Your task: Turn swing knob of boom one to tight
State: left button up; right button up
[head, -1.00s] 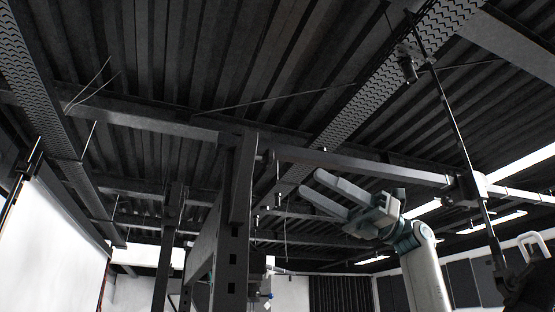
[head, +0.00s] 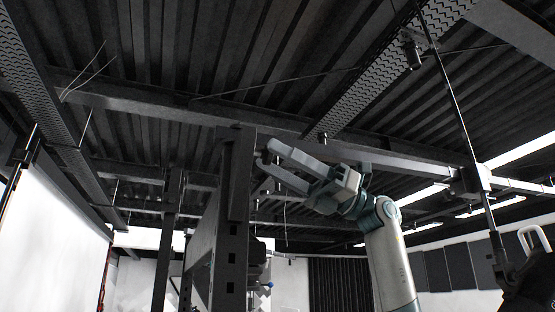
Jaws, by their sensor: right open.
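A dark upright post (head: 237,200) stands left of centre. A long horizontal boom (head: 420,172) runs right from near its top to a block clamp (head: 470,181) on a thin slanted rod. My right gripper (head: 267,155) is raised in front of the boom, pointing left. Its two pale fingers are apart with nothing visible between them. In the picture the fingertips are close to the right side of the post top, where the boom meets it. I cannot make out the swing knob there; the fingers cover part of that area. My left gripper is not in view.
A thin slanted rod (head: 452,105) hangs at the right, with a dark fitting with a white loop (head: 529,238) low at the right edge. A second post (head: 169,240) stands further left. A white panel (head: 55,250) fills the lower left. Beams cross overhead.

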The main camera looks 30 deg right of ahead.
jog(key=c, duration=1)
jog(key=shift+m, duration=0.4)
jog(key=shift+s+a+r+m+t+h, duration=0.15)
jog(key=shift+m+t+h, duration=0.9)
jog(key=shift+m, duration=2.2)
jog(key=shift+s+d+r+m+t+h, duration=0.15)
jog(key=shift+m+t+h, duration=0.85)
jog(key=shift+m, duration=2.3)
jog(key=shift+s+a+r+m+t+h, duration=0.15)
jog(key=shift+m+t+h, duration=0.9)
jog(key=shift+m, duration=2.2)
jog(key=shift+g+h, duration=0.3)
jog(key=o, duration=1)
